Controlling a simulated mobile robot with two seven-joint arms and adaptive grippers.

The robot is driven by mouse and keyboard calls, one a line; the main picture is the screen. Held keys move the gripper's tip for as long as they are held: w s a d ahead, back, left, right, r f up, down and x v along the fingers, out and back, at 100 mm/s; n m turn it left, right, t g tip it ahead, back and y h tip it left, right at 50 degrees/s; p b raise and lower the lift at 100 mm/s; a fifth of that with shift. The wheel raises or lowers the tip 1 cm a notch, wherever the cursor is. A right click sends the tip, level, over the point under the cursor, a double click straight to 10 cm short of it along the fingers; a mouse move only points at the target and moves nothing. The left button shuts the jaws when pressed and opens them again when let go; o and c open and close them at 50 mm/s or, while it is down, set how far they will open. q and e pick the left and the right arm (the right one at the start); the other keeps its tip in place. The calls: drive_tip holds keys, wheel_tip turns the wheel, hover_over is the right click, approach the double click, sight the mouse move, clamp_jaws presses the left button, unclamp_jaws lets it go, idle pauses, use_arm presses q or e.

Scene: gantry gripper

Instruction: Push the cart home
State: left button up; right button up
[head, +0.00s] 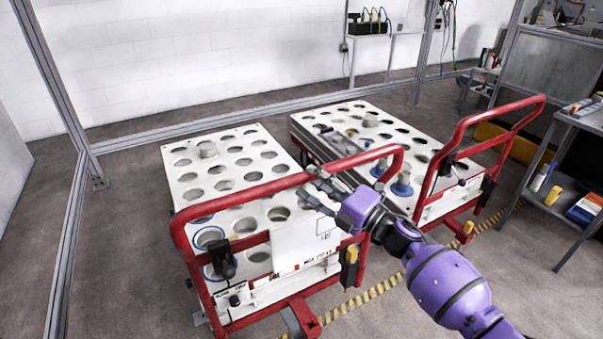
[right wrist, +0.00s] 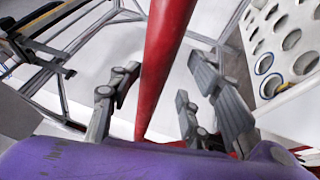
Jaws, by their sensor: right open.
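Two white carts with rows of round holes and red push handles stand side by side in the head view. The left cart (head: 238,188) has its red handle (head: 183,238) toward me. The right cart (head: 405,145) has a similar handle (head: 437,160). My right gripper (head: 320,186) is at the upper bar of the left cart's handle. In the right wrist view, the red handle bar (right wrist: 164,50) passes between the fingers of my open right gripper (right wrist: 160,92), with gaps on both sides. My left gripper is not in view.
A grey metal frame post (head: 60,80) and a floor rail (head: 240,110) bound the area. A shelf (head: 575,190) with tools stands at the right. Yellow-black floor tape (head: 375,292) runs by the carts' near ends. Floor at left is clear.

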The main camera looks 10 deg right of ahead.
drive_tip(key=v, duration=0.6)
drive_tip(key=shift+s+d, duration=0.2)
drive_tip(key=shift+s, duration=0.1)
drive_tip(key=shift+f, duration=0.15)
